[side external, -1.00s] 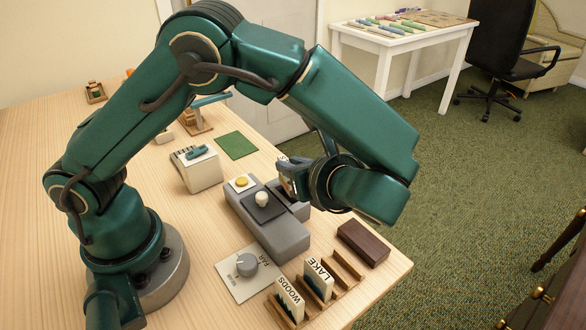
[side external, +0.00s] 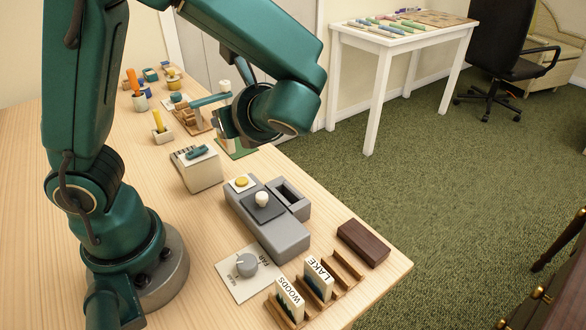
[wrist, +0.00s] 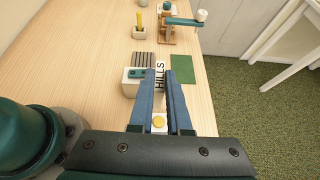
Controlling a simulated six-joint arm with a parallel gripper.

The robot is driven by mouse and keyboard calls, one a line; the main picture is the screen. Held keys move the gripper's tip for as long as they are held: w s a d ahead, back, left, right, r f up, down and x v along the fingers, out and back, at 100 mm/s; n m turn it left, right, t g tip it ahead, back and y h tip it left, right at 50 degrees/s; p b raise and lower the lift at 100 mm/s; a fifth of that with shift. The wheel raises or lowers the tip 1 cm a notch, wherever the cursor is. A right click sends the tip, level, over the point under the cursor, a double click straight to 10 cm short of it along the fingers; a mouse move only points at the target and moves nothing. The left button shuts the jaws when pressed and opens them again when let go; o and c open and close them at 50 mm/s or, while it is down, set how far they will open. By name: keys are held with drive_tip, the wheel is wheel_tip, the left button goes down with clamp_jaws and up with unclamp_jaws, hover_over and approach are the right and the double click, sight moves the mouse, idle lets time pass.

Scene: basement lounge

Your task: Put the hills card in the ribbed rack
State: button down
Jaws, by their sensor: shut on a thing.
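The hills card (wrist: 160,72), white with black HILLS lettering, is between the fingers of my gripper (wrist: 161,84) in the wrist view. My gripper (side external: 226,128) is shut on it. In the side view it hangs over the green mat (side external: 243,153), with a pale part of the card showing below. The wooden rack (side external: 346,268) with raised ribs stands at the table's front right. It holds the WOODS card (side external: 290,298) and the LAKE card (side external: 319,279), both upright. Slots at its right part look empty.
A grey console (side external: 279,238) with a yellow button, a white knob and an open slot lies between my gripper and the rack. A dial plate (side external: 246,270), a dark brown block (side external: 363,242) and a white box (side external: 197,171) stand nearby. The wooden stand (side external: 192,121) is close to my gripper.

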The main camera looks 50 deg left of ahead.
drive_tip(key=s+d+f+n+g+h, duration=0.2)
drive_tip(key=s+d+n+g+h, duration=0.2)
drive_tip(key=d+n+g+h, duration=0.45)
drive_tip(key=s+d+f+n+g+h, duration=0.3)
drive_tip(key=s+d+n+g+h, duration=0.15)
drive_tip(key=n, duration=0.65)
drive_tip(key=w+d+r+n+t+h, duration=0.35)
drive_tip(key=w+n+t+h, duration=0.35)
drive_tip(key=n+h, duration=0.35)
drive_tip(key=w+a+r+n+t, duration=0.2)
drive_tip(key=w+a+n+t, duration=0.4)
drive_tip(key=w, duration=0.1)
drive_tip(key=shift+n+h, duration=0.3)
drive_tip(key=shift+h, duration=0.15)
drive_tip(key=shift+s+d+f, duration=0.2)
drive_tip(key=shift+d+f, duration=2.65)
drive_tip(key=shift+d, duration=0.05)
drive_tip(key=shift+s+d+f, duration=0.15)
drive_tip(key=shift+d+f, duration=2.65)
drive_tip(key=shift+d, duration=0.05)
